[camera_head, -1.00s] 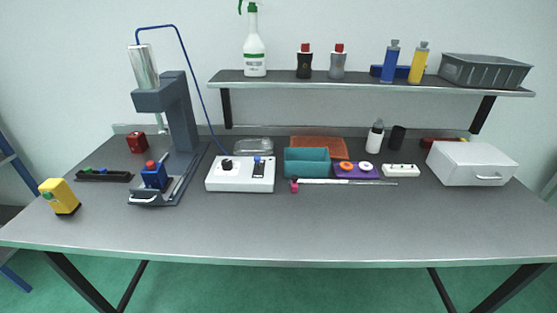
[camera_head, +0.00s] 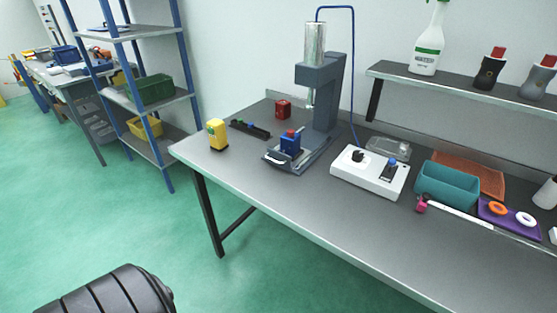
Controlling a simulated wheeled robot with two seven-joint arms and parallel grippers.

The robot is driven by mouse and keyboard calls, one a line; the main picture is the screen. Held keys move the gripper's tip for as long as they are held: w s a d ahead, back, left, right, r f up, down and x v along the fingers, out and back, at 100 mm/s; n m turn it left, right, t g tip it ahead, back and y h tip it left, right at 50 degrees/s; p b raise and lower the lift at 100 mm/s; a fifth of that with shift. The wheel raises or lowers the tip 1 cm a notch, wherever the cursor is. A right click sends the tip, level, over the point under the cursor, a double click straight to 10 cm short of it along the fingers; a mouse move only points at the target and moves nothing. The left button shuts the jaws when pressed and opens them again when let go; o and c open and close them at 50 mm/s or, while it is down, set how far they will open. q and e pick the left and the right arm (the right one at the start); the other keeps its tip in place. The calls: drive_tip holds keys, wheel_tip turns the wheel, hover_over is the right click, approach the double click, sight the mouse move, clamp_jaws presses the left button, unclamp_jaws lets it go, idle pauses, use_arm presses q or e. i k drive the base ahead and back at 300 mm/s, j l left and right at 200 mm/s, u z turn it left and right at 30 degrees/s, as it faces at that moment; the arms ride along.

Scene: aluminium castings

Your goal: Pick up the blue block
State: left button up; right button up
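A small blue block (camera_head: 290,145) with a red part on top sits on the base of the grey press-like stand (camera_head: 318,100), below its silver cylinder. A dark ribbed rounded shape, which I take to be part of my own arm, shows at the bottom left of the head view. No gripper fingers show, and neither gripper is near the block in view.
On the table (camera_head: 290,205) stand a yellow device (camera_head: 217,134), a black strip (camera_head: 250,129), a red block (camera_head: 283,108), a white control box (camera_head: 368,172) and a teal bin (camera_head: 447,186). A blue-framed shelf rack (camera_head: 150,88) stands left. The front table area is clear.

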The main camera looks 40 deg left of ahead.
sight(291, 146)
drive_tip(key=i+j, duration=0.1)
drive_tip(key=j, duration=0.25)
drive_tip(key=i+j+u, duration=0.1)
drive_tip(key=j, duration=0.25)
drive_tip(key=i+j, duration=0.15)
drive_tip(key=j, duration=0.15)
drive_tip(key=i+j, duration=0.1)
drive_tip(key=j, duration=0.25)
drive_tip(key=u, duration=0.05)
